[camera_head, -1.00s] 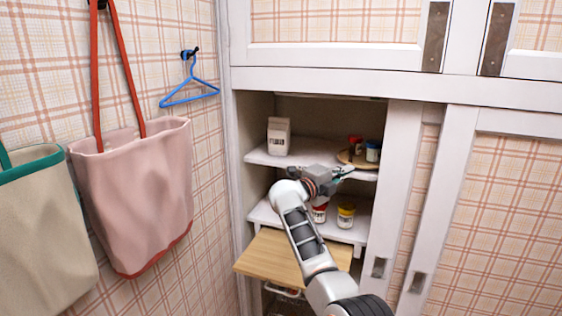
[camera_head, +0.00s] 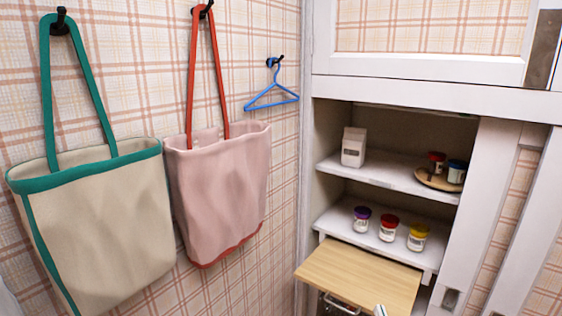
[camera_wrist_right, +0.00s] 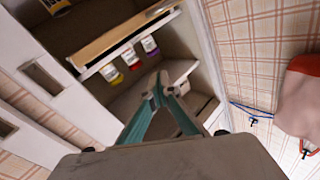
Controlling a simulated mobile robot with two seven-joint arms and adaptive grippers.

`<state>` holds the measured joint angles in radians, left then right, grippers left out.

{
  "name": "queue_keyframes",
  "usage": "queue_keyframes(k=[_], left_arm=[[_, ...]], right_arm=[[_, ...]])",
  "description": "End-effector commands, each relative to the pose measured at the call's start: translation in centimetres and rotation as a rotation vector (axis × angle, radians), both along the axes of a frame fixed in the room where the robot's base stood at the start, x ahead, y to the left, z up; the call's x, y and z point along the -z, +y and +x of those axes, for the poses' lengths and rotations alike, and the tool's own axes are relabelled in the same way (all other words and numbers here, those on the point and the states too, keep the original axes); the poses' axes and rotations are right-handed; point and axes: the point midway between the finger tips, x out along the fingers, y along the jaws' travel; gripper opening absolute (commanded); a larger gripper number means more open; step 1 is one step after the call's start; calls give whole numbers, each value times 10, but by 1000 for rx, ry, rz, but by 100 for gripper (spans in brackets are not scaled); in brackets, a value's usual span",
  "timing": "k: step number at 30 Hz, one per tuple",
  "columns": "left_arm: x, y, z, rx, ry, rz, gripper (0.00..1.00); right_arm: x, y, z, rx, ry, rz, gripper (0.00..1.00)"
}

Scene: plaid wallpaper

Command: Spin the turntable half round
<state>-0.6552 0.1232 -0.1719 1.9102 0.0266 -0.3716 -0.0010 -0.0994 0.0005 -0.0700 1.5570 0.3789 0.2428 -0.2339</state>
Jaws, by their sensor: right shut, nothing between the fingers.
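The turntable (camera_head: 426,182) is a round wooden disc on the upper shelf, at its right end beside the white door frame. A red-lidded jar (camera_head: 437,162) and a blue-lidded jar (camera_head: 457,171) stand on it. My right gripper (camera_wrist_right: 160,80) shows in the right wrist view with its fingers together, empty, in front of the cupboard. Only a small pale piece of my right arm or gripper shows at the bottom edge of the head view. I cannot make out the turntable in the wrist view. My left gripper is not in view.
A white carton (camera_head: 354,147) stands on the upper shelf. Purple-lidded (camera_head: 362,219), red-lidded (camera_head: 388,227) and yellow-lidded (camera_head: 418,236) jars stand on the shelf below. A wooden board (camera_head: 360,275) juts out underneath. Two bags (camera_head: 95,225) (camera_head: 220,190) and a blue hanger (camera_head: 272,98) hang on the left wall.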

Motion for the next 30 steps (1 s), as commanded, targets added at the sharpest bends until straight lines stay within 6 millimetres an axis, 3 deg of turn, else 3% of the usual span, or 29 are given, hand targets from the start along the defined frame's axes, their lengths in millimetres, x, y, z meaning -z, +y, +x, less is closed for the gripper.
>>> queue_keyframes(k=[1,6,12,15,20,23,30], left_arm=[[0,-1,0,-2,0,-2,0],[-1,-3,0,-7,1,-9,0],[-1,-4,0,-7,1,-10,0],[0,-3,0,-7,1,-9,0],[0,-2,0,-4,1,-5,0],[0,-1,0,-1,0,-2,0],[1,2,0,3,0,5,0]], right_arm=[[27,10,-28,-42,74,-56,0],[100,36,-116,-172,311,-230,0],[156,46,-216,-277,547,-395,0],[169,46,-249,-305,621,-446,0],[177,45,-272,-323,672,-484,0],[178,45,-274,-324,677,-487,26],[173,48,-267,-323,656,-470,26]])
